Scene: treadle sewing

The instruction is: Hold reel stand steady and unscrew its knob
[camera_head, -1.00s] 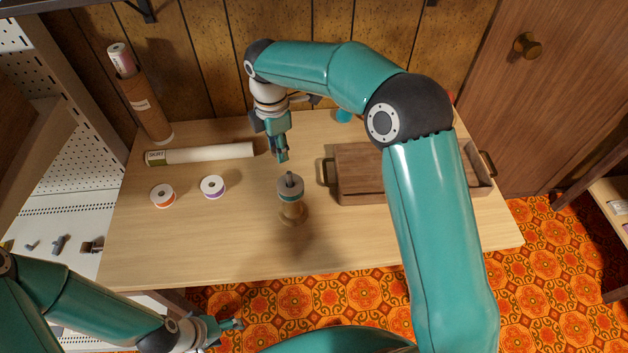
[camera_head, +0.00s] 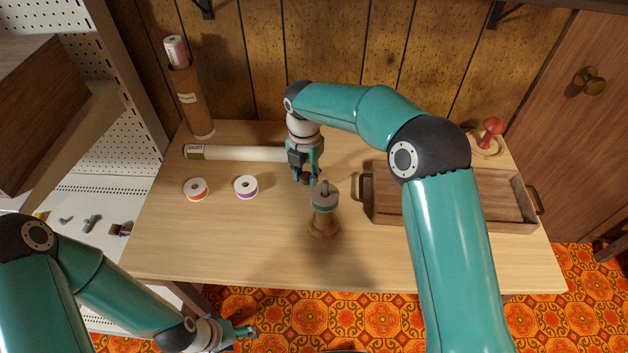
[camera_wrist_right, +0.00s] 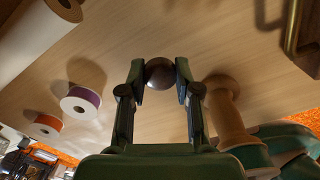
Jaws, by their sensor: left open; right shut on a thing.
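The reel stand (camera_head: 324,224) stands upright on the table, with a turned wooden base, a grey and teal reel and a bare grey spindle on top. It also shows at the right of the right wrist view (camera_wrist_right: 226,115). My right gripper (camera_head: 308,181) is shut on the knob, a dark round ball (camera_wrist_right: 159,73) between its fingertips. The gripper and knob are beside the stand's top, to its upper left in the head view, apart from the spindle. My left gripper (camera_head: 246,332) is open and empty, low in front of the table, away from the stand.
Thread spools, orange (camera_head: 195,189) and purple (camera_head: 246,187), lie left of the stand. A white roll (camera_head: 240,153) lies behind them, near an upright brown tube (camera_head: 190,100). A wooden tray (camera_head: 484,219) with handles is at right, a red-topped object (camera_head: 490,131) behind it. The front table is clear.

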